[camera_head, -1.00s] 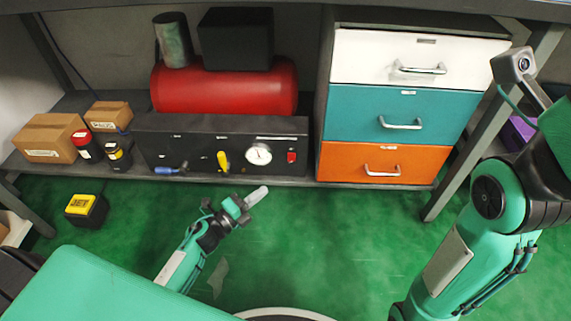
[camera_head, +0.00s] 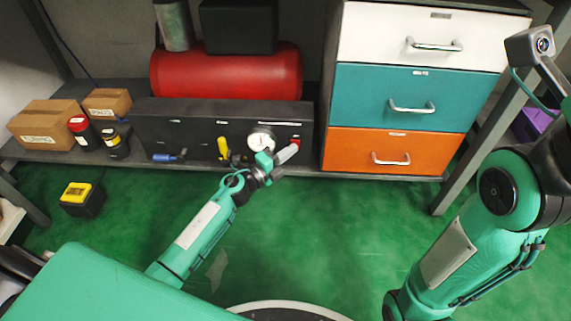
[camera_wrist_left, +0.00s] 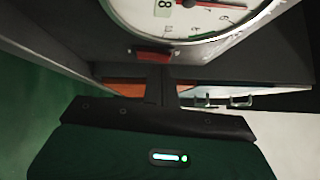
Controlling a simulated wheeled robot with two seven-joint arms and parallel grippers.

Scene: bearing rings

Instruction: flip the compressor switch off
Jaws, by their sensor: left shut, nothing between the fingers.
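The compressor has a red tank (camera_head: 225,76) and a black front panel (camera_head: 190,128) on the low shelf. The red switch (camera_head: 295,139) is at the panel's right end, partly covered by my left gripper (camera_head: 292,149). The left gripper is shut and empty, its tip at the switch in the head view. In the left wrist view, the red switch (camera_wrist_left: 152,57) lies just beyond the fingers (camera_wrist_left: 158,82). I cannot tell whether they touch. The switch's position is also unclear. My right gripper is out of view.
A round gauge (camera_head: 261,140), a yellow lever (camera_head: 223,148) and a blue handle (camera_head: 167,157) are on the panel left of the switch. A drawer unit (camera_head: 400,92) stands close on the right.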

